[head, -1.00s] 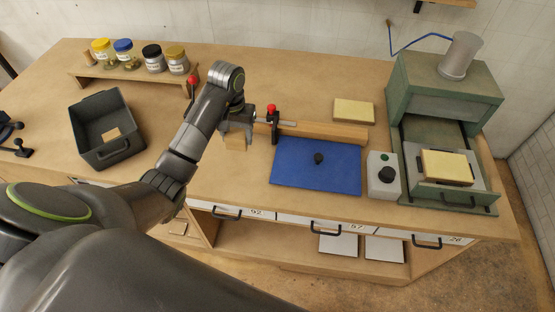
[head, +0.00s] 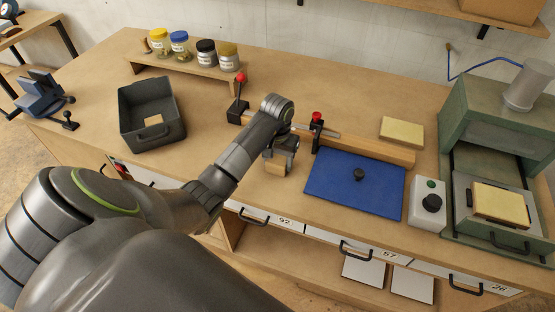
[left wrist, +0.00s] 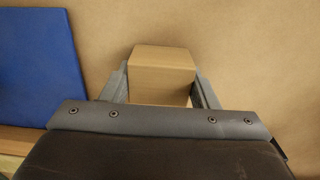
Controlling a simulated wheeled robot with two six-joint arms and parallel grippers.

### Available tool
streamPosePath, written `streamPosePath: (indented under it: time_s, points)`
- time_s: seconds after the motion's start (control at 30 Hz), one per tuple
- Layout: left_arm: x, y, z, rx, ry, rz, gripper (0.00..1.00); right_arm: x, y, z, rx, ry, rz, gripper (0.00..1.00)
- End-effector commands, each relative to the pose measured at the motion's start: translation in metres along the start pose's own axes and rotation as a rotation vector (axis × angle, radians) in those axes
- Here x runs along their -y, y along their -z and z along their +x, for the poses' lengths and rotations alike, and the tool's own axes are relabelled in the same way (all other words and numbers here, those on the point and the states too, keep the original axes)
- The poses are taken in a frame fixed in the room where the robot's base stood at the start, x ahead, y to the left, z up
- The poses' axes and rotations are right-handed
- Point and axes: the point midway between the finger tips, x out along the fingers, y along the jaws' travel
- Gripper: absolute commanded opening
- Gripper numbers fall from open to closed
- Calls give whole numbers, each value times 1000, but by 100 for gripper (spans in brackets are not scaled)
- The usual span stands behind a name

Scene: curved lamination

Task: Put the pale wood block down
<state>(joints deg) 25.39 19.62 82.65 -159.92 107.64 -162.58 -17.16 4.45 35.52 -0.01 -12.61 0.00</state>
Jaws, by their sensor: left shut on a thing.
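The pale wood block (left wrist: 162,68) is between the two fingers of my left gripper (left wrist: 162,85) in the left wrist view. In the head view the left gripper (head: 279,160) points down, shut on the block (head: 276,168), over the front part of the workbench, just left of the blue mat. Whether the block touches the bench top cannot be told. My right gripper is not in view.
The blue mat (head: 335,188) with a black knob lies right of the gripper. Behind it runs a wooden fence (head: 370,147) with red-knobbed clamps. A dark bin (head: 126,106) stands left, a green press (head: 470,120) right. Bare bench lies around the gripper.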

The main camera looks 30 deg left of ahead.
Motion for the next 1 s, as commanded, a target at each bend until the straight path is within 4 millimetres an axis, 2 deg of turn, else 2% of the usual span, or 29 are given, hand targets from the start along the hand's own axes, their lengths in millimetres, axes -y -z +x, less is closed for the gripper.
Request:
streamPosePath:
  time_s: [0.27, 0.3, 0.47, 0.83, 0.9, 1.0]
  points:
    - [0, 0, 4, 0, 0, 0, 31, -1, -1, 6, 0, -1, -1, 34]
    - [0, 0, 3, 0, 0, 0, 57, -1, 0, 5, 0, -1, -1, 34]
    - [0, 0, 3, 0, 0, 0, 76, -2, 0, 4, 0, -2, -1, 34]
    - [0, 0, -2, 0, 0, 0, 76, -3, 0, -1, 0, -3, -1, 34]
    - [0, 1, -7, -3, 0, 0, 76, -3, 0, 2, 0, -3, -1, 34]
    - [0, 1, -26, -6, 0, 0, 76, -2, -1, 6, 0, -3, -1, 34]
